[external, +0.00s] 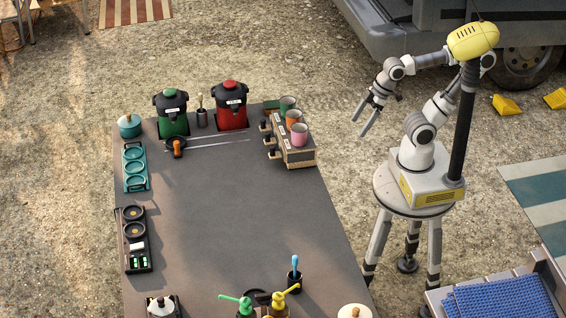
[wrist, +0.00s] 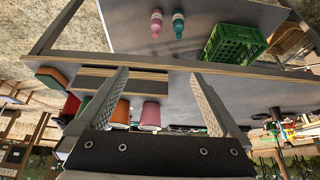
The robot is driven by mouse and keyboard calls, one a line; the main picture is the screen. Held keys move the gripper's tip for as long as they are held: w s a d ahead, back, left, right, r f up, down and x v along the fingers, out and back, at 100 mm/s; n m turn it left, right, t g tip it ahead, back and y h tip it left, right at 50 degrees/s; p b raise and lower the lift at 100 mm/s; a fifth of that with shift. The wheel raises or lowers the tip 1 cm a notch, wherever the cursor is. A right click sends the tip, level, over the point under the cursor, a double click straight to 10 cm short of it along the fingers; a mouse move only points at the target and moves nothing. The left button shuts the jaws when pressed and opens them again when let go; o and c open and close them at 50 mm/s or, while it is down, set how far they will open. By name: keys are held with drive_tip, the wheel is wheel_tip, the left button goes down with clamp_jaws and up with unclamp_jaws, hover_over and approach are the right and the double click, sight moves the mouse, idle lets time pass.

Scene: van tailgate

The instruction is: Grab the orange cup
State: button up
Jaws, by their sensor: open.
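In the wrist view the picture looks upside down. The orange cup (wrist: 121,112) shows there beside the left finger, partly hidden by it.
Red (external: 231,104) and green (external: 172,112) dispensers stand at the table's back. The middle of the grey table (external: 235,225) is clear. Pump bottles (external: 278,303) stand at the front. A van (external: 410,35) is parked behind my arm.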

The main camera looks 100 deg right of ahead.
drive_tip(key=w+d+r+m+g+h+p, duration=0.1)
drive_tip(key=w+d+r+m+g+p, duration=0.3)
drive_tip(key=w+r+m+p, duration=0.95)
drive_tip(key=m+g+p, duration=0.2)
drive_tip(key=m+p, duration=0.3)
drive_tip(key=p, duration=0.3)
hover_over(294, 115)
drive_tip(key=a, duration=0.3)
wheel_tip(294, 115, down, 9)
drive_tip(key=shift+h, duration=0.4)
drive_tip(key=shift+w+d+f, duration=0.15)
drive_tip(key=shift+d+f, duration=0.05)
drive_tip(key=shift+f, duration=1.1)
drive_tip(key=shift+w+d+f, duration=0.15)
drive_tip(key=shift+f, duration=1.1)
drive_tip(key=c, duration=1.4)
